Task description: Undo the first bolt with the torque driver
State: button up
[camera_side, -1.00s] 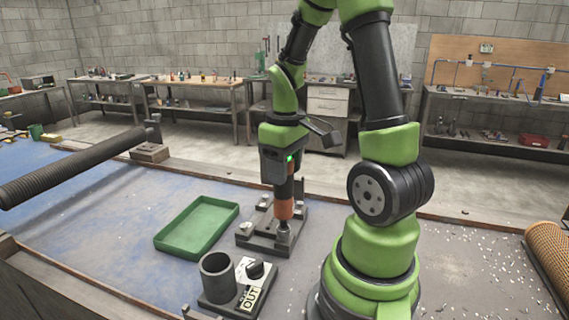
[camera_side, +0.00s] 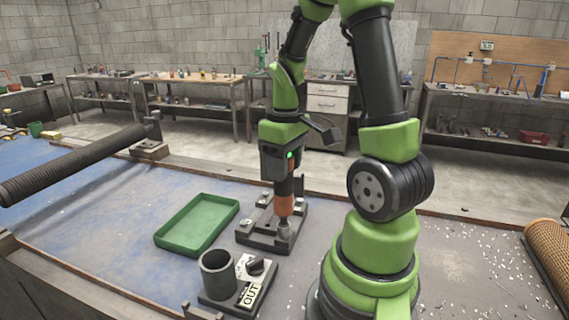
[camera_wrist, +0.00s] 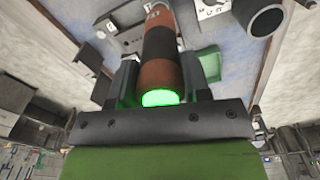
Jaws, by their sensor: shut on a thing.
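My gripper (camera_side: 284,172) is shut on the torque driver (camera_side: 284,206), which has an orange and black body. The driver stands upright, its tip down at the right front part of the dark fixture block (camera_side: 252,241). The bolt under the tip is hidden, so I cannot tell how the tip sits on it. In the wrist view the driver (camera_wrist: 158,62) lies between the two dark fingers, with a bright green lit end near the palm.
A green tray (camera_side: 170,249) lies left of the fixture. In front stand a dark cup (camera_side: 216,278) and a knob on a base with an OUT label (camera_side: 250,296). A long black roller (camera_side: 75,168) crosses the left side. A tan mesh tube (camera_side: 549,255) lies far right.

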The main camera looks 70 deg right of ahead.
jog(key=shift+f, duration=0.5)
dwell(0.5)
